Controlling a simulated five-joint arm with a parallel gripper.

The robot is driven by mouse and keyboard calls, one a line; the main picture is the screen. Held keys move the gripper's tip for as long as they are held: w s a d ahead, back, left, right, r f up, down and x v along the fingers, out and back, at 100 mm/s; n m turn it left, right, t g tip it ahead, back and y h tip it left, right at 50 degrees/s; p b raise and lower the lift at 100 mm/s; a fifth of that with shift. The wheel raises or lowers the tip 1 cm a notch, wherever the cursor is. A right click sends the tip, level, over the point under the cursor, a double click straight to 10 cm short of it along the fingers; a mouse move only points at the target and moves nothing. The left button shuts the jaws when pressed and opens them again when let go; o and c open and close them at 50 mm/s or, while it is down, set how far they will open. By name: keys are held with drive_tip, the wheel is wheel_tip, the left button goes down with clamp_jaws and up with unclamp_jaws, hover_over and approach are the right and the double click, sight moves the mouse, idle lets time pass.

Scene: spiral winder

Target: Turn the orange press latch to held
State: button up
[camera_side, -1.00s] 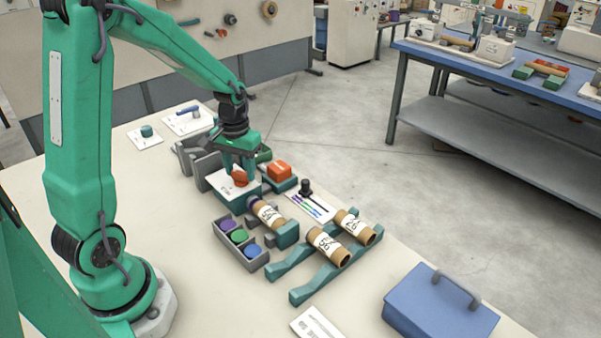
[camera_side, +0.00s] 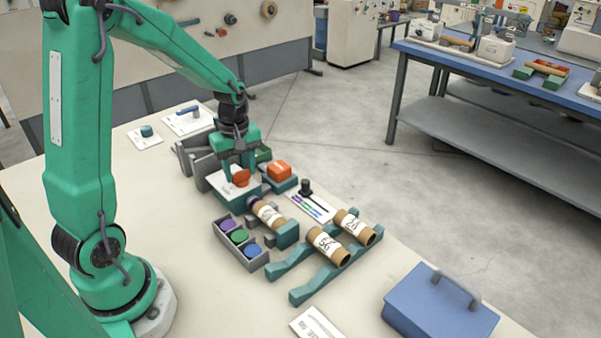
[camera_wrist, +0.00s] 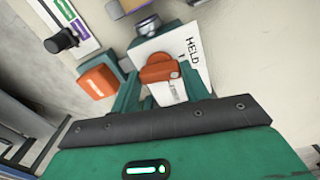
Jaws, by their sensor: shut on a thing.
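The orange press latch (camera_side: 241,178) sits on a white plate (camera_side: 224,184) on top of the teal winder. My gripper (camera_side: 238,172) points down over the plate and is shut on the latch. In the wrist view the orange latch (camera_wrist: 158,70) lies between the two teal fingers of my gripper (camera_wrist: 160,72). The word HELD (camera_wrist: 193,48) is printed on the plate to the upper right of the latch. A second label below the latch is too small to read. A brown tube (camera_side: 268,214) lies in the winder, with small grey blocks beside it.
An orange block (camera_side: 279,169) on a teal base stands close to the right of my gripper. A grey tray (camera_side: 262,260) holds purple, green and blue discs. Two brown tubes rest on a teal rack (camera_side: 305,293). A blue case (camera_side: 420,310) stands at the front right.

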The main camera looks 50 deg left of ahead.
sight(240, 172)
drive_tip(key=shift+n, duration=1)
drive_tip(key=o, duration=1)
drive_tip(key=shift+r, duration=0.1)
drive_tip(key=shift+r, duration=3.8)
drive_tip(key=shift+r, duration=0.1)
